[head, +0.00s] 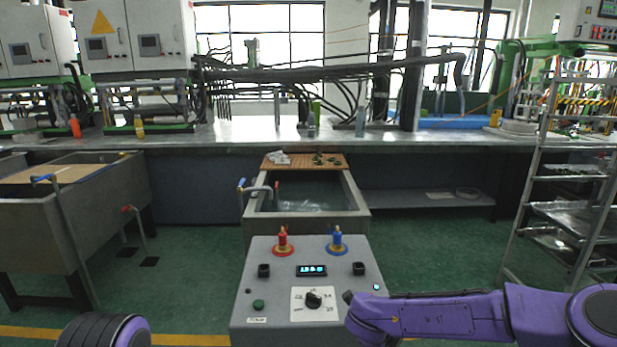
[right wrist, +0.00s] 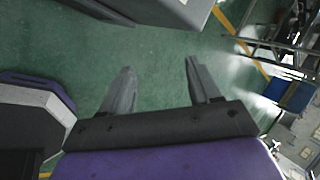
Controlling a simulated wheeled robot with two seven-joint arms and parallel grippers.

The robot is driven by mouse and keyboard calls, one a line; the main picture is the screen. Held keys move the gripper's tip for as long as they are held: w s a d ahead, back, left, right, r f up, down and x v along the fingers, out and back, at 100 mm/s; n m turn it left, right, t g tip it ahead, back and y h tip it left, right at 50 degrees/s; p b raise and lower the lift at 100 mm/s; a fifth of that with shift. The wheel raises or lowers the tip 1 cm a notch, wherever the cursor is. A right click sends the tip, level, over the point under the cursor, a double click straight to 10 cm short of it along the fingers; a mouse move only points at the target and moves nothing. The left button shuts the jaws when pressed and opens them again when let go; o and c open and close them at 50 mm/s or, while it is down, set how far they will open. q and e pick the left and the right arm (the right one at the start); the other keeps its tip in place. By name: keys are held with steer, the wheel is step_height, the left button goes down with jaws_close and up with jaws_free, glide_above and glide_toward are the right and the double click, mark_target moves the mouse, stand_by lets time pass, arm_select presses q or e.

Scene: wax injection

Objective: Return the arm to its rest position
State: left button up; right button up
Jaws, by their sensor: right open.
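My right arm (head: 430,314) is purple and reaches in from the right in the head view, with its end by the right front edge of the grey control box (head: 255,288). In the right wrist view my right gripper (right wrist: 160,85) is open and empty, with its two grey fingers apart over the green floor. In the head view its fingers cannot be made out. My left gripper is not in view; only a purple part of my left arm shows at the lower left.
The control box carries a red knob (head: 283,242), a blue knob (head: 337,241) and a black dial (head: 313,299). Behind it stands a water-filled sink (head: 357,205). A metal rack (head: 532,205) stands at the right. Green floor (head: 430,240) is clear between box and rack.

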steer(key=s+f+n+t+y, duration=0.1)
steer(key=s+f+n+t, duration=0.1)
steer(key=s+f+n, duration=1.25)
steer(key=s+d+f+n+g, duration=0.1)
steer(key=s+d+f+n, duration=0.1)
steer(key=s+d, duration=0.4)
steer(key=s+d+f+n+g, duration=0.2)
steer(key=s+d, duration=0.4)
steer(key=s, duration=1)
steer(key=shift+f+n+g, duration=0.3)
steer(key=shift+f+n, duration=0.35)
steer(key=shift+n, duration=0.4)
